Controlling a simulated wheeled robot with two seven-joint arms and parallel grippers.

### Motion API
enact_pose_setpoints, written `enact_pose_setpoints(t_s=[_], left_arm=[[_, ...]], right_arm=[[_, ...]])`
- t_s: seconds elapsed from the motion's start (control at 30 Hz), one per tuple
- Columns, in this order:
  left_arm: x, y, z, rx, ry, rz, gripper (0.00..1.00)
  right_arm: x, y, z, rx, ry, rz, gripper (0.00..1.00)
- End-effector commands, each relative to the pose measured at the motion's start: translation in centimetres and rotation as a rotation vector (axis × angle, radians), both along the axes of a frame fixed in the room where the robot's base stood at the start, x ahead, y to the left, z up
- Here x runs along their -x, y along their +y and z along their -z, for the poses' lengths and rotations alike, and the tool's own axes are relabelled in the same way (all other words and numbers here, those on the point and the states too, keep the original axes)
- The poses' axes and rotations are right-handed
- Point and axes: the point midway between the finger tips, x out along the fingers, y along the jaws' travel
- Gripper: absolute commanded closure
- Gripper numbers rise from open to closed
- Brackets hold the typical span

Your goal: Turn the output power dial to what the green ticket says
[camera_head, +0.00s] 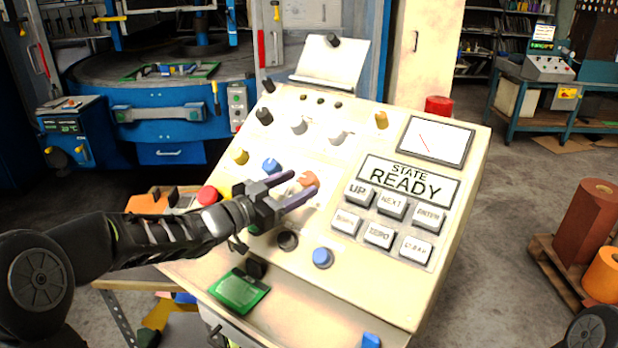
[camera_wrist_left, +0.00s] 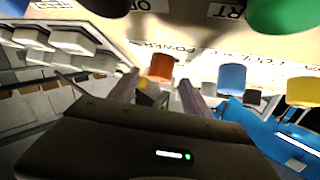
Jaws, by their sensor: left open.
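The orange dial (camera_head: 308,179) stands on the sloping cream panel, and in the left wrist view an orange knob (camera_wrist_left: 161,67) shows beside a label reading "POWER". My left gripper (camera_head: 304,182) is open, with its two fingers reaching toward the orange dial. In the left wrist view the knob appears between the fingertips (camera_wrist_left: 159,80), with gaps at both sides; I cannot tell how deep the fingers reach. The dial's pointer and scale are not readable. The green ticket (camera_head: 240,290) lies at the panel's lower left, its writing too small to read. My right gripper is out of view.
A blue knob (camera_head: 271,166) and a yellow knob (camera_head: 241,157) stand left of the orange dial. A red button (camera_head: 207,195) is near my left wrist. Grey keys (camera_head: 392,204), a "READY" display (camera_head: 410,182) and a meter (camera_head: 435,141) fill the panel's right side.

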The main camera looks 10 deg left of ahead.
Motion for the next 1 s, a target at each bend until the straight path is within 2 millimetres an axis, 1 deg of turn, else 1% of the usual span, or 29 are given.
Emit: enact_pose_setpoints(t_s=[0.1,0.23,0.37,0.6,1.0], left_arm=[[-1.6,-1.2,0.0,0.000,0.002,0.002,0.43],[-2.9,-1.9,0.0,-0.001,0.001,0.001,0.43],[-3.4,-2.3,0.0,-0.001,0.001,0.000,0.43],[-3.5,-2.3,0.0,-0.001,0.001,0.000,0.43],[-3.5,-2.2,0.0,-0.001,0.000,0.000,0.76]], right_arm=[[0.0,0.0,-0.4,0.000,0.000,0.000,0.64],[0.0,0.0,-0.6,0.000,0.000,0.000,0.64],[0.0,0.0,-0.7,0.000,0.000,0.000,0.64],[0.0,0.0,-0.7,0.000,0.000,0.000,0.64],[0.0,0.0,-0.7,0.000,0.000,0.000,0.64]])
